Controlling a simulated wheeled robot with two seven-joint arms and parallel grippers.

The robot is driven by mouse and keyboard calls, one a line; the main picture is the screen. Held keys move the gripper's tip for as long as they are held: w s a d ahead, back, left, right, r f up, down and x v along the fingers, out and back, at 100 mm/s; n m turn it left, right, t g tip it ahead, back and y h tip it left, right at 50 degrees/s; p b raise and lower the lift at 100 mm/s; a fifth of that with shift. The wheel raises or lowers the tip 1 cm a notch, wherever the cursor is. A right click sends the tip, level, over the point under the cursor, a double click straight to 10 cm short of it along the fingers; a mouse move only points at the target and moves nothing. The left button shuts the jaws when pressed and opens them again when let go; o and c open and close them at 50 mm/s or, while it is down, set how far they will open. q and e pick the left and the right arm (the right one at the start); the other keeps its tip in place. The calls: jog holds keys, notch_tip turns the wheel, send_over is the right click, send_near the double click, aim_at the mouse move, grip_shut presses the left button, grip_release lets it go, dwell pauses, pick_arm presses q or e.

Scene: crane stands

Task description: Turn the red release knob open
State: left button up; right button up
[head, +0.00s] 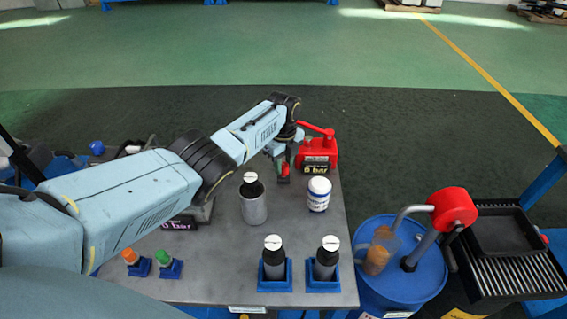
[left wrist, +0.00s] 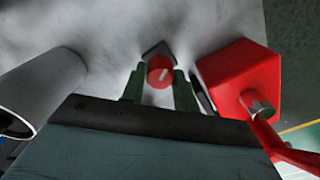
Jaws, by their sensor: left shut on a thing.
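The red release knob (left wrist: 160,72) has a pale line mark on its face and sits between the two green fingers of my left gripper (left wrist: 159,82) in the left wrist view. The gripper is shut on it. In the head view the knob (head: 285,169) shows as a small red piece under my left gripper (head: 283,160), just left of the red pump (head: 318,153). The pump has a red lever and a display reading 0 bar. The red pump body (left wrist: 238,75) stands close to the right of the fingers in the wrist view. My right gripper is not in view.
A grey cylinder with a black top (head: 254,207) and a white jar (head: 318,194) stand near. Two cylinders (head: 273,262) stand in blue holders at the front. Orange and green knobs (head: 164,258) are at left. A blue drum (head: 405,290) is at right.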

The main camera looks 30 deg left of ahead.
aim_at(283, 165)
pick_arm(q)
jog(key=o, duration=1)
notch_tip(283, 165, up, 13)
jog(key=p, duration=0.3)
jog(key=shift+r, duration=0.2)
